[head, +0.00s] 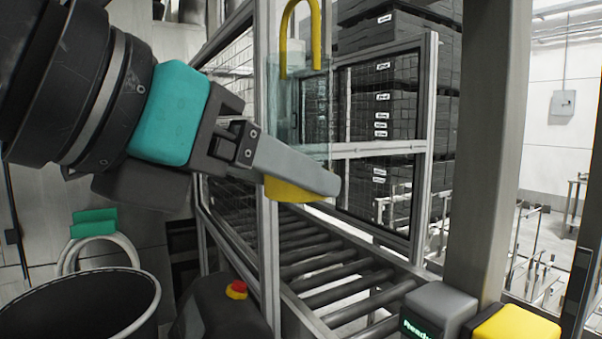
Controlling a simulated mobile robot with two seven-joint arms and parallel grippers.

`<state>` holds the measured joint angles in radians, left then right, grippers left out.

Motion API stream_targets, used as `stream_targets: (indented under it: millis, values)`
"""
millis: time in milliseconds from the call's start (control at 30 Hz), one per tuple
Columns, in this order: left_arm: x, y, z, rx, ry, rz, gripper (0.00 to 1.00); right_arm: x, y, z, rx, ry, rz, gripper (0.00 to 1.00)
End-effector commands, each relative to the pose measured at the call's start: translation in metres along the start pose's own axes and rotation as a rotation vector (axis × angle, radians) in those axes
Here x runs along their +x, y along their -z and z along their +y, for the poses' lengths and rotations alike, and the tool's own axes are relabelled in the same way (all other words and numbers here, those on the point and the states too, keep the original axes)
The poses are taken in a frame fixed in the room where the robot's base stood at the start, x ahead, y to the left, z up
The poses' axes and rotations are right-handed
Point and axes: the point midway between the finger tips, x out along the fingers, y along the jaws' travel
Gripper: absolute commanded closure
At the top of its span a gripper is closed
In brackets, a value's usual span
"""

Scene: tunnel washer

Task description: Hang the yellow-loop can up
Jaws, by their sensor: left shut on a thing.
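The yellow-loop can (308,110) is a clear, pale-blue cylinder with a tall yellow loop (288,40) on top and a yellow base (292,192). It is upright at the upper middle of the head view, in the air in front of the roller conveyor. My left gripper (300,168) reaches in from the left and is shut on the can low on its body. One grey finger crosses in front of the can; the other finger is hidden. The top of the loop is at the picture's upper edge. My right gripper is not in view.
A metal-framed mesh guard (385,150) stands around the roller conveyor (335,265). A thick grey post (490,150) rises on the right. A black bin (80,310), a red button (236,289), a grey box (440,305) and a yellow box (515,325) are low in front.

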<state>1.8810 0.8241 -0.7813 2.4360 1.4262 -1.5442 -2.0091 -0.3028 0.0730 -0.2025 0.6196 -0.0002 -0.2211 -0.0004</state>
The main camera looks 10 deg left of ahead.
Motion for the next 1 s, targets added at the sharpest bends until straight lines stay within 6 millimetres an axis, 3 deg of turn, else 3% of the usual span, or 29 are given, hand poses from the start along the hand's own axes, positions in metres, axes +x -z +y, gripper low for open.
stream_targets:
  millis: [900,1000]
  values:
    - [0.048,-0.02,-0.022,0.002,-0.001,-0.002,0.88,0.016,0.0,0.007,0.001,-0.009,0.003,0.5]
    - [0.043,-0.028,-0.021,0.001,-0.002,-0.004,0.88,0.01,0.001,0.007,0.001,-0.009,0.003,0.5]
